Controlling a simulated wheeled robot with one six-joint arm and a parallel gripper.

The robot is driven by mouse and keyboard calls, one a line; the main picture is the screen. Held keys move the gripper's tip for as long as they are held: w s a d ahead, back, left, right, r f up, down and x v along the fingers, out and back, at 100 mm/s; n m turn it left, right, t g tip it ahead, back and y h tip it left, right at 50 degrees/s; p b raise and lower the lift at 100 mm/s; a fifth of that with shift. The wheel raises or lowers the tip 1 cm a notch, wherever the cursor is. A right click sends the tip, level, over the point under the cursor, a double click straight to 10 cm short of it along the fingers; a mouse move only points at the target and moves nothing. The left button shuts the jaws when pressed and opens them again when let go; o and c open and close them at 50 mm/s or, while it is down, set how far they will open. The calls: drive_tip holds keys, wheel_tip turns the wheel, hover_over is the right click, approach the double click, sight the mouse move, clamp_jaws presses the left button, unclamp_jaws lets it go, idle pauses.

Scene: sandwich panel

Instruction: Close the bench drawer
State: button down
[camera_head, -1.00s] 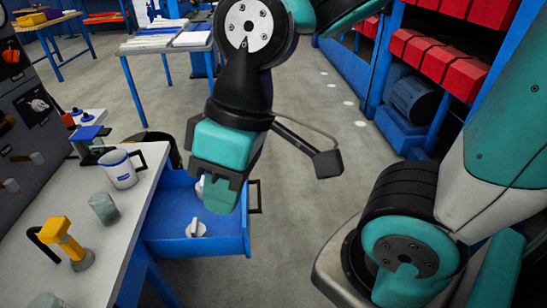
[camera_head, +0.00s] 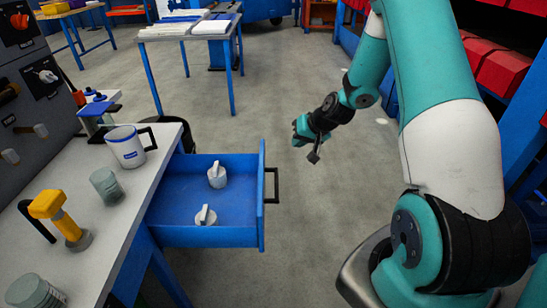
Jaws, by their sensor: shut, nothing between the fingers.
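The blue bench drawer (camera_head: 262,215) is pulled well out from the bench at the left. Its dark handle (camera_head: 273,186) is on the front panel, facing right. Two pale grey knob-like parts (camera_head: 217,177) lie inside on the drawer floor, the second nearer the camera (camera_head: 205,216). My gripper (camera_head: 298,131) is up and to the right of the drawer front, clear of the handle. It is small in the view and seen from the side; it looks shut and holds nothing.
The bench top (camera_head: 140,188) carries a white mug (camera_head: 126,147), a grey-green cup (camera_head: 106,185), a yellow-handled tool (camera_head: 58,215) and a ribbed cylinder (camera_head: 34,291). A dark bin (camera_head: 176,132) stands behind the drawer. Floor right of the drawer is clear. Red bins stand on shelves (camera_head: 508,72) at right.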

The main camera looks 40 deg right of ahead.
drive_tip(key=w+a+f, duration=0.4)
drive_tip(key=w+f, duration=0.4)
drive_tip(key=shift+a+f+p, duration=0.15)
drive_tip(key=shift+a+p, duration=0.25)
drive_tip(key=shift+a, duration=0.1)
